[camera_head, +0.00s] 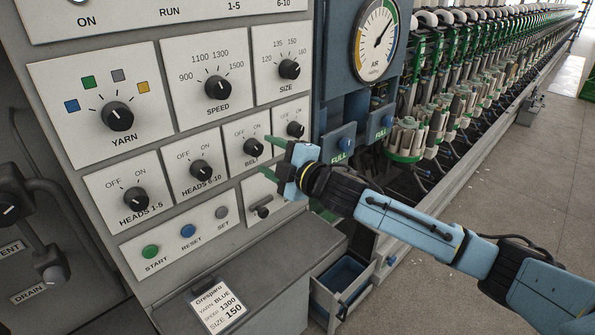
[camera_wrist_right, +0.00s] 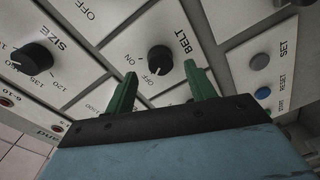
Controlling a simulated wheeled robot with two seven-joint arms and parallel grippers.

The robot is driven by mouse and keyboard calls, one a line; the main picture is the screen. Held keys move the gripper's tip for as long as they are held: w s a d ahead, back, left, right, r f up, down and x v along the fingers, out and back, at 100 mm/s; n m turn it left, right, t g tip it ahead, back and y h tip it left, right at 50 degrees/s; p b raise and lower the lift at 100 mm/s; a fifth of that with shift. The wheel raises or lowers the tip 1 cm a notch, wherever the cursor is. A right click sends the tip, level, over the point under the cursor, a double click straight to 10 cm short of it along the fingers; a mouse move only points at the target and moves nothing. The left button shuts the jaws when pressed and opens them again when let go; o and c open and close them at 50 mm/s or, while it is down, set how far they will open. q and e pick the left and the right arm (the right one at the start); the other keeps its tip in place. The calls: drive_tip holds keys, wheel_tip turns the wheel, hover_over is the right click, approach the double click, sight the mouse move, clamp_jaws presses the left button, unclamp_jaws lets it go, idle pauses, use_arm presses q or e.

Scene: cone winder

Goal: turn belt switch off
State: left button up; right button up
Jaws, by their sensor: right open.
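The belt switch (camera_head: 253,147) is a round black knob on a white plate marked OFF, ON and BELT, partly covered by my gripper in the head view. It shows whole in the right wrist view (camera_wrist_right: 160,58), with a small light mark on its rim; which label the mark points to is too small to tell surely. My right gripper (camera_head: 271,157) is in front of the panel, just right of the knob in the head view. My left gripper is not seen.
Nearby are the heads 6-10 knob (camera_head: 201,170), another knob (camera_head: 296,130) to the right, the size knob (camera_head: 289,69) above and a small lever (camera_head: 263,211) below. A grey ledge holding an order card (camera_head: 217,305) juts out under the panel, beside an open drawer (camera_head: 341,284).

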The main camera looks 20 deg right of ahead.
drive_tip(key=b+v, duration=0.1)
drive_tip(key=v, duration=0.8)
drive_tip(key=shift+s+b, duration=0.35)
